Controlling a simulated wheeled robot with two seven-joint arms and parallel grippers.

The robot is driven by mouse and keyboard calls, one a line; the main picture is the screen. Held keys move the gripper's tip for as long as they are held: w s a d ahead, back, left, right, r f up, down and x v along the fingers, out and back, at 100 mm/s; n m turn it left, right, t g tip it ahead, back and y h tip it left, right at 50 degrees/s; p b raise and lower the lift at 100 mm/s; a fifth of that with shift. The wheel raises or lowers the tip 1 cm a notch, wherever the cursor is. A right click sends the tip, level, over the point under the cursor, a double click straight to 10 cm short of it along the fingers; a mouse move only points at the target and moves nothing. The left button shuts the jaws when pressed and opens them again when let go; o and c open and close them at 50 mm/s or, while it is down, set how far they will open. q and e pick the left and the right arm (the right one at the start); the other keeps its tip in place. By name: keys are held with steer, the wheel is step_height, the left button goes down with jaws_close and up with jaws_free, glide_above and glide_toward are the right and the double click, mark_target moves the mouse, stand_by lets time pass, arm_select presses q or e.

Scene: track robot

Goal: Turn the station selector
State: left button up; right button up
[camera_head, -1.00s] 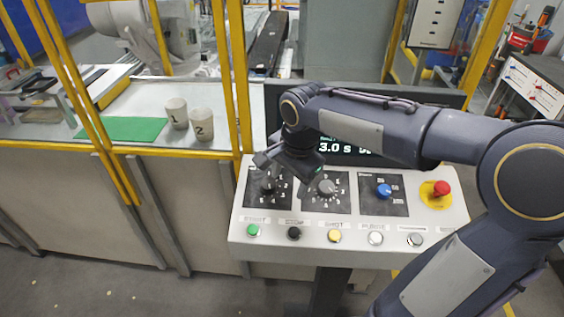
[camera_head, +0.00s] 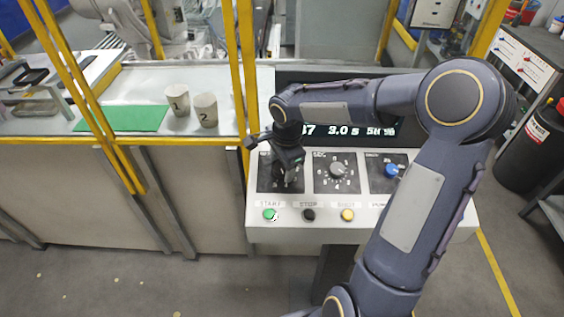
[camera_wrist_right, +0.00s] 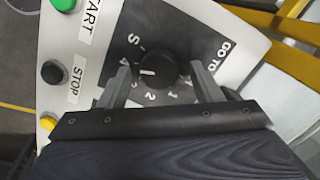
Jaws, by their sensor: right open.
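The station selector is a black round knob with a white pointer line, on a dark numbered plate marked "GO TO" in the right wrist view (camera_wrist_right: 160,71). In the head view its plate (camera_head: 267,183) is at the left end of the console, and the knob is largely covered by my gripper. My right gripper (camera_head: 288,172) is over this plate. In the wrist view its two fingers (camera_wrist_right: 158,75) are open, one on each side of the knob, with visible gaps. I cannot tell how deep the fingertips reach. My left gripper is not in view.
Beside the selector are a grey dial (camera_head: 337,171) and a blue knob (camera_head: 391,170). Below are a green START button (camera_head: 270,214), a black STOP button (camera_head: 308,214) and a yellow button (camera_head: 347,214). A yellow post (camera_head: 245,75) stands just left of the console.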

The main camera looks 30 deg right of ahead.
steer(key=c, duration=1)
